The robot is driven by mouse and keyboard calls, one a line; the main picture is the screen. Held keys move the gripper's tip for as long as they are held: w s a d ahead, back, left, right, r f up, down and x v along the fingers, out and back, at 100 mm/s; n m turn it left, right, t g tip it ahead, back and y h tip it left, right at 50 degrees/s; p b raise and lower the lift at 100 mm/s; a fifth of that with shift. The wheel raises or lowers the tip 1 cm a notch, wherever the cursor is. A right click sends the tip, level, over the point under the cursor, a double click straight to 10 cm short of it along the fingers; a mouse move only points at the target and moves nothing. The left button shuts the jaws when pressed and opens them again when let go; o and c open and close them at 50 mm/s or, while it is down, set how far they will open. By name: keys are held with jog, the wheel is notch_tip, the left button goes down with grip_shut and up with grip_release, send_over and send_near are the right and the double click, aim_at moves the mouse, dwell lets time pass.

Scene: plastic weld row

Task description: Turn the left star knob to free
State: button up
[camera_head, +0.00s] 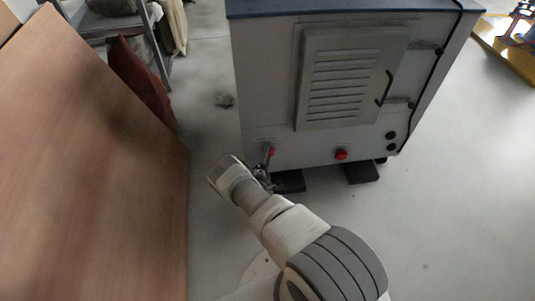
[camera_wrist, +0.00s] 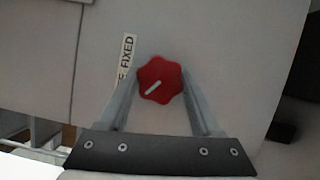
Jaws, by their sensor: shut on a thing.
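The left star knob (camera_head: 271,152) is red and sits low on the left of the grey cabinet's front. In the wrist view the knob (camera_wrist: 160,80) shows a white pointer line slanting from lower left to upper right. My gripper (camera_head: 266,164) reaches the knob from below in the head view. In the wrist view my gripper (camera_wrist: 161,88) has one finger on each side of the knob and is shut on it. A white label strip (camera_wrist: 126,60) beside the knob reads "FIXED" at its upper end; its lower part is partly hidden by the left finger.
A second red knob (camera_head: 341,154) sits further right on the cabinet (camera_head: 270,100). A louvred door (camera_head: 345,75) with a black handle is above. A large wooden panel (camera_head: 90,180) stands close on the left. Grey floor (camera_head: 450,210) is clear on the right.

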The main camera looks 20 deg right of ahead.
jog(key=shift+n, duration=0.6)
jog(key=shift+d+t, duration=0.1)
jog(key=shift+t, duration=0.2)
jog(key=o, duration=1.4)
jog(key=shift+c, duration=0.2)
